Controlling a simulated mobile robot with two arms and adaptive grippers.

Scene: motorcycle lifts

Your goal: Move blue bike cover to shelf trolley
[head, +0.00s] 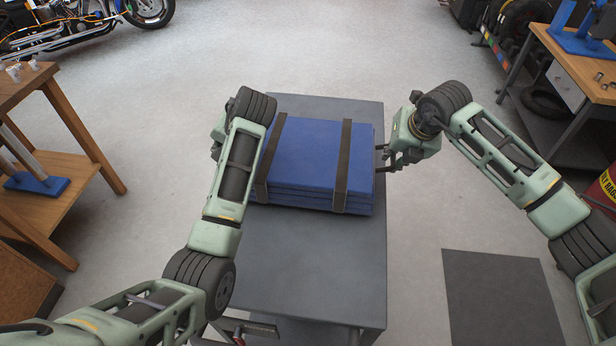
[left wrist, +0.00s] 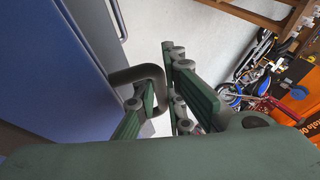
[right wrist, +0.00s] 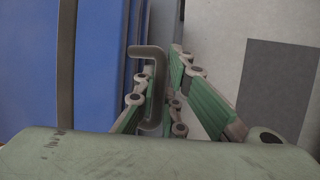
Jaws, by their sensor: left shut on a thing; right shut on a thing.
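The blue bike cover (head: 312,165) is a folded, flat stack with two dark straps, over the far part of a grey trolley top (head: 300,265). It looks level; I cannot tell whether it rests on the top or is just above it. My left gripper (head: 217,145) is at its left side, partly hidden by my own arm. In the left wrist view its fingers (left wrist: 155,95) are shut around a dark handle (left wrist: 138,74) beside the cover. My right gripper (head: 387,158) is at the right side, its fingers (right wrist: 155,95) shut on another dark handle (right wrist: 150,52) of the cover.
A wooden bench (head: 75,125) stands at the left and a workbench (head: 565,70) at the right. A motorcycle (head: 95,30) is at the back left. A dark mat (head: 500,295) lies right of the trolley. The floor beyond the trolley is clear.

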